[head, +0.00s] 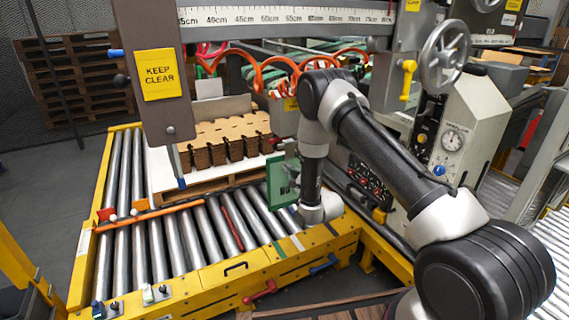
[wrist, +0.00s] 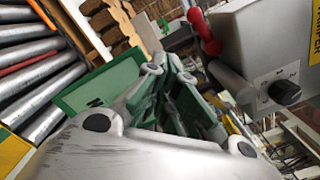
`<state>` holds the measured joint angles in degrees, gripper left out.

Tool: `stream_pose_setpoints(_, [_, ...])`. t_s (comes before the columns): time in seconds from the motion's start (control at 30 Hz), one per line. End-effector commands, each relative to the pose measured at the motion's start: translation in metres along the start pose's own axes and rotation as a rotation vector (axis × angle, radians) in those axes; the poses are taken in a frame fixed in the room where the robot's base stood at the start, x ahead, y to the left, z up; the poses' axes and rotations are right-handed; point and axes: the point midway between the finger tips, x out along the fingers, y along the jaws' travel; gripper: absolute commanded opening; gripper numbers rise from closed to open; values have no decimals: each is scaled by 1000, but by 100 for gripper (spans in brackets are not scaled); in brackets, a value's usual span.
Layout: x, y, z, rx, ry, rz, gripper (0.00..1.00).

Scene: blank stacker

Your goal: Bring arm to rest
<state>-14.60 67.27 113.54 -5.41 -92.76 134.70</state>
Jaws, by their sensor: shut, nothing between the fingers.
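My arm reaches in from the right in the head view and bends down over the near right corner of the roller conveyor. My gripper (head: 291,152) is small and partly hidden there, beside a green panel (head: 276,184). In the wrist view my gripper (wrist: 170,68) shows its grey fingers with green pads drawn together, with nothing held. The green panel (wrist: 95,88) appears just left of the fingers in that view. I cannot tell whether the gripper touches it.
The yellow-framed roller conveyor (head: 135,250) carries stacked brown blanks (head: 222,140) on a pallet. A grey post with a yellow sign (head: 160,75) stands at left. A control box (head: 465,125) with a handwheel (head: 443,56) is close behind my arm. A grey box with a knob (wrist: 270,60) is right of the fingers.

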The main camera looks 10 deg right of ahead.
Motion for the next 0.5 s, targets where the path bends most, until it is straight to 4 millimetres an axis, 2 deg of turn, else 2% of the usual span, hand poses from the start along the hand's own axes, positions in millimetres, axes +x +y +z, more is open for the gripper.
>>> stream_pose_setpoints(0.1, [-16, 0, 0, 0, 1, 1, 0])
stream_pose_setpoints(0.23, [-23, 0, 0, -30, 0, 0, 0])
stream_pose_setpoints(0.3, [-24, 6, -5, -112, 21, 24, 0])
stream_pose_setpoints(0.37, [-26, 21, -20, -231, 75, 94, 0])
stream_pose_setpoints(0.4, [-30, 36, -35, -333, 124, 172, 0])
stream_pose_setpoints(0.47, [-48, 64, -64, -500, 203, 339, 0])
stream_pose_setpoints(0.5, [-68, 84, -83, -609, 246, 471, 0])
